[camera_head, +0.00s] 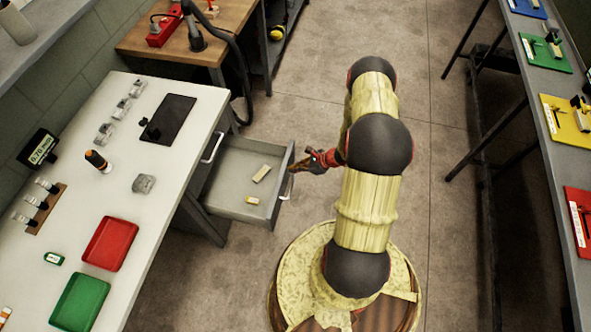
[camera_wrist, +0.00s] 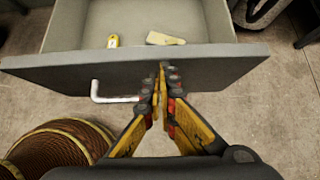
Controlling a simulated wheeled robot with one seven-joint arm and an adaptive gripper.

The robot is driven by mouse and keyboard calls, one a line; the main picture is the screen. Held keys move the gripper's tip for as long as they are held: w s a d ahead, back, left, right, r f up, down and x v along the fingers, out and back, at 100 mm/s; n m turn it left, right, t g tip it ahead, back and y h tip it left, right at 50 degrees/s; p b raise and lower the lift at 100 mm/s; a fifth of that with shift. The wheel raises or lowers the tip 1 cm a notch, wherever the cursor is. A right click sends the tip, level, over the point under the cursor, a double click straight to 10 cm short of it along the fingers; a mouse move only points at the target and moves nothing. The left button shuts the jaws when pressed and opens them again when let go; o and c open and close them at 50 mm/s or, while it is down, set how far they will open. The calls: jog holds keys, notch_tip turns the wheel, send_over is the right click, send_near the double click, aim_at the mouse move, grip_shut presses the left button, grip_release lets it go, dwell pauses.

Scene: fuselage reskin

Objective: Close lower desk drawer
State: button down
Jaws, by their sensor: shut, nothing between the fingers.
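The lower desk drawer (camera_head: 232,206) is pulled out from under the white-topped desk (camera_head: 150,178) in the head view. Two small pale objects lie inside it. In the wrist view the drawer's grey front panel (camera_wrist: 215,66) runs across the upper part, with its white handle (camera_wrist: 108,98) left of my gripper. My gripper (camera_wrist: 162,70) is shut and empty, its fingertips at the front panel to the right of the handle; I cannot tell whether they touch it. In the head view my gripper (camera_head: 308,160) is just right of the drawer front, near its far end.
An upper drawer handle (camera_head: 213,147) shows at the desk's side. Red (camera_head: 110,243) and green (camera_head: 80,301) trays lie on the desk. A wooden-topped bench (camera_head: 190,40) stands behind. A grey table (camera_head: 560,165) is at the right. Floor between is clear.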

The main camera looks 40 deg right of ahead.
jog(key=w+a+b, duration=0.4)
jog(key=w+a, duration=0.5)
jog(key=w, duration=0.3)
jog(key=w+a+b, duration=0.4)
jog(key=w+a, duration=0.6)
jog(key=w, duration=0.2)
jog(key=shift+w, duration=0.3)
jog(key=shift+a+r, duration=0.1)
